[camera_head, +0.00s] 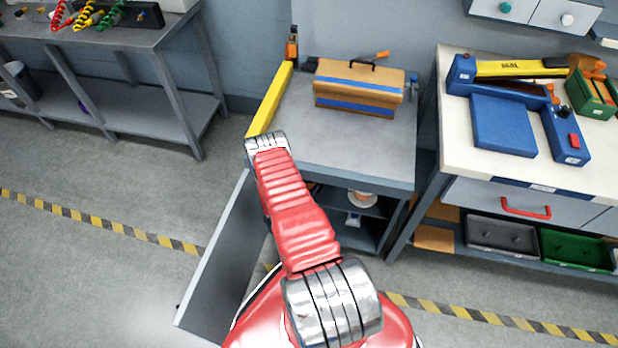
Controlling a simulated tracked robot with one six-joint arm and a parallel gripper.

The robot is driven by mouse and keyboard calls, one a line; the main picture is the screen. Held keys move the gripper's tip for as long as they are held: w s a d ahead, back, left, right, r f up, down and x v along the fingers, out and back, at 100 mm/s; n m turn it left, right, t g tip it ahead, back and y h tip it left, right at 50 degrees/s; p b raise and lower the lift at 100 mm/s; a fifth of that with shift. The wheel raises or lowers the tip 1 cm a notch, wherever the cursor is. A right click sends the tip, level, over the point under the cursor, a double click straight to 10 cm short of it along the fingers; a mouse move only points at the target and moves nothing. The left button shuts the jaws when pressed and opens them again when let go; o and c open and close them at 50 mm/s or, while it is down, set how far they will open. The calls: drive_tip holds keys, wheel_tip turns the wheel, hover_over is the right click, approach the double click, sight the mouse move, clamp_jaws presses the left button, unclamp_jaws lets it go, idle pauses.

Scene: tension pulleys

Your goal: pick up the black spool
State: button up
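I cannot make out the black spool; the inside of the open cabinet (372,233) is dark and partly hidden behind my red arm. A white and orange round item (361,198), perhaps a spool, lies on a shelf inside this cabinet. A small white and blue item (353,219) is below it. My arm rises from the bottom middle to a silver joint at the cabinet's top left corner.
The cabinet's grey door (222,262) stands open to the left. A workbench (460,160) with a blue machine (503,122) stands right. Floor is free at left.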

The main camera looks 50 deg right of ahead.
drive_tip(key=shift+x, duration=1.4)
drive_tip(key=c, duration=1.7)
